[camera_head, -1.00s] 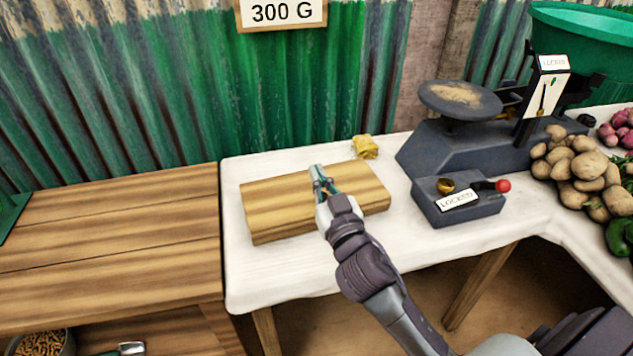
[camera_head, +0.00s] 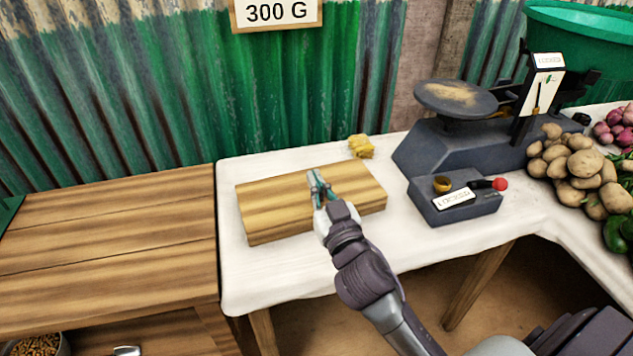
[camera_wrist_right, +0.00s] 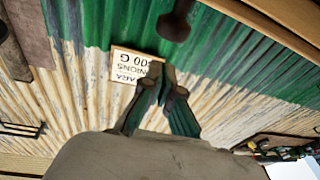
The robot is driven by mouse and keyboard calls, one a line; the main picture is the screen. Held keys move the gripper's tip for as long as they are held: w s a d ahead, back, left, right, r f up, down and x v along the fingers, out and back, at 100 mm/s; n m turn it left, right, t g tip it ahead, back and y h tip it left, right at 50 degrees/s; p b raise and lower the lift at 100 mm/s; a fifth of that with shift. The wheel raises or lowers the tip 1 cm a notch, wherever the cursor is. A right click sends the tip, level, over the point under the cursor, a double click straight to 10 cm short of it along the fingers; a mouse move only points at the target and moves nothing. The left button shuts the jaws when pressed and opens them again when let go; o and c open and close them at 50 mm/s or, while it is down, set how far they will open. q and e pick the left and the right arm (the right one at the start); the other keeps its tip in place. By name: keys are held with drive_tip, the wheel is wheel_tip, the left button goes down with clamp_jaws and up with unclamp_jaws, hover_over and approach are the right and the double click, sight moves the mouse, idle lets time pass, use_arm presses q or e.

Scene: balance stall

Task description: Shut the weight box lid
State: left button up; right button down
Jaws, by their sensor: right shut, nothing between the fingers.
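The weight box (camera_head: 270,208) is a long wooden box on the white-covered table, and its lid (camera_head: 350,182) lies flat over the top, with no gap that I can see. My right gripper (camera_head: 316,178) is over the middle of the lid, shut and empty; I cannot tell whether it touches the wood. In the right wrist view its fingers (camera_wrist_right: 166,85) are together, with the wall behind them and no box in sight. My left gripper is not in view.
A yellow cloth (camera_head: 361,146) lies behind the box. A dark scale (camera_head: 440,150) with a lever unit (camera_head: 455,208) stands to the right, then potatoes (camera_head: 575,165). A wooden counter (camera_head: 110,245) is at the left. The white table (camera_head: 270,275) is clear in front of the box.

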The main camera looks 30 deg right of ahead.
drive_tip(key=s+a+f, duration=0.1)
drive_tip(key=s, duration=1.1)
drive_tip(key=shift+f, duration=0.4)
drive_tip(key=shift+a, duration=0.1)
